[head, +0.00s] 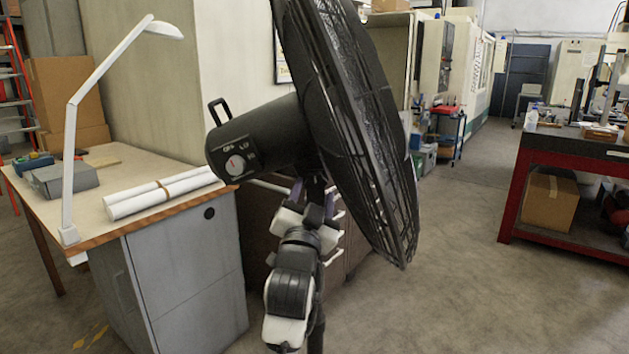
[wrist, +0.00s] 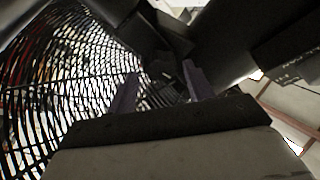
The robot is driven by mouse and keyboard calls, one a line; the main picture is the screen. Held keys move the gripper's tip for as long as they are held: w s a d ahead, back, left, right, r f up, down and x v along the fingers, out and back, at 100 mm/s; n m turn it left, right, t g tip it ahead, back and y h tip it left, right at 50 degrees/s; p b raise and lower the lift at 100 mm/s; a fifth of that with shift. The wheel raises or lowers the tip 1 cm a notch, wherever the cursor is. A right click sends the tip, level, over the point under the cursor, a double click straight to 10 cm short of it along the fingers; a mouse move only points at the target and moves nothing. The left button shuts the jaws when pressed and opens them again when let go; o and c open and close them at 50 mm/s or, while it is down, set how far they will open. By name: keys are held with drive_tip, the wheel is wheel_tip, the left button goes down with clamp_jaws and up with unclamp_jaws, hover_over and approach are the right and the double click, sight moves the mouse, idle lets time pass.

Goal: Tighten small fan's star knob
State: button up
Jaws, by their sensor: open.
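The black fan (head: 352,120) stands before me in the head view, its round grille facing right and its motor housing (head: 265,138) pointing left, with a dial on the back. My gripper (head: 313,192) is raised just under the motor housing, by the fan's neck. In the wrist view, the two purple fingers of my gripper (wrist: 160,88) are apart with nothing clearly held between them. Dark fan parts (wrist: 165,50) lie beyond the fingertips, and the grille (wrist: 65,80) fills the left. I cannot make out the star knob; the neck is dark and partly behind my gripper.
A wooden-topped desk (head: 128,212) with a white lamp (head: 72,150), paper rolls (head: 160,195) and a grey box (head: 62,180) stands at the left. A red-framed bench (head: 510,195) is at the right. The floor between fan and bench is clear.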

drive_tip(key=shift+x, duration=1.2)
drive_tip(key=c, duration=0.7)
drive_tip(key=shift+m+g+h+b, duration=0.3)
drive_tip(key=shift+m+h, duration=0.2)
drive_tip(key=shift+m, duration=0.6)
drive_tip(key=o, duration=0.7)
drive_tip(key=shift+s+a, duration=0.1)
